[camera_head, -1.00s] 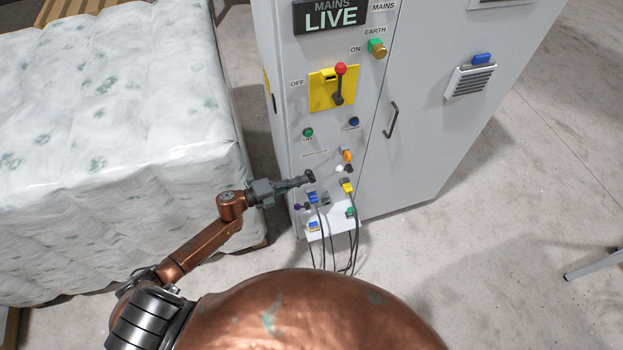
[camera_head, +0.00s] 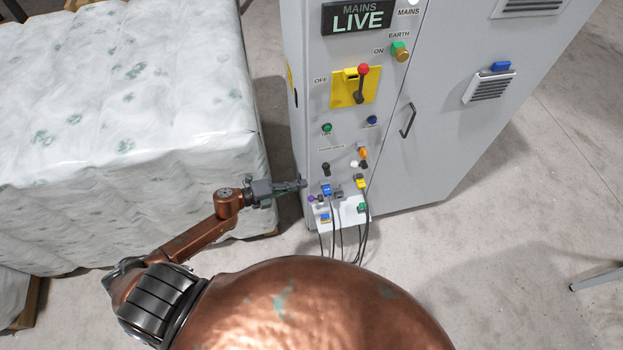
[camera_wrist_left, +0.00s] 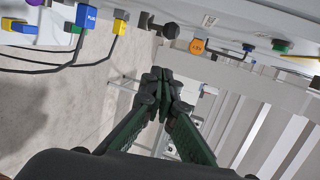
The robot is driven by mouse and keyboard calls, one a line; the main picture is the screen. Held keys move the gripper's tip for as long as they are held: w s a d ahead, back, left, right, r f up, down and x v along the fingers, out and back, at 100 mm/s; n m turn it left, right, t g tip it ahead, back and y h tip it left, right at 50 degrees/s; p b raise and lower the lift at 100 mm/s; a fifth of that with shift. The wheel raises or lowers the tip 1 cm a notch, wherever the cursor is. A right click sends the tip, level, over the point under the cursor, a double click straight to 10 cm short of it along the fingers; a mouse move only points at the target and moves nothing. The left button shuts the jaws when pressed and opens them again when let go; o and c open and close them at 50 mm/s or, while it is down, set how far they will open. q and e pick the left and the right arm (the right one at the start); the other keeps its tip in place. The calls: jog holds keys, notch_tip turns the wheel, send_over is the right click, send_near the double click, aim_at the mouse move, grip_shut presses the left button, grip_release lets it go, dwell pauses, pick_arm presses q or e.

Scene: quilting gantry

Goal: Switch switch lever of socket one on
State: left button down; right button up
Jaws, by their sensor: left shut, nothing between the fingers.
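The grey cabinet (camera_head: 440,120) carries a low row of sockets. A black lever knob (camera_head: 326,169) stands above the blue plug (camera_head: 327,190), and a second black lever knob (camera_head: 363,165) is above the yellow plug (camera_head: 361,182). I cannot read which socket is number one. My left gripper (camera_head: 303,184) is shut and empty, just left of the first knob and apart from it. In the left wrist view its closed fingertips (camera_wrist_left: 162,76) point toward the panel, with a black knob (camera_wrist_left: 171,30) beyond them. My right gripper is not in view.
A red-tipped main lever (camera_head: 363,70) sits on a yellow plate under a "MAINS LIVE" sign (camera_head: 358,17). Cables hang from the white socket box (camera_head: 345,220). A wrapped quilted stack (camera_head: 120,130) stands close on the left.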

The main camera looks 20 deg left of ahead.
pick_arm(q)
jog(key=shift+v, duration=2.2)
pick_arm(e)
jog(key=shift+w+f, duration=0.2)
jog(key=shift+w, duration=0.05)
pick_arm(q)
jog(key=shift+a+f, duration=0.15)
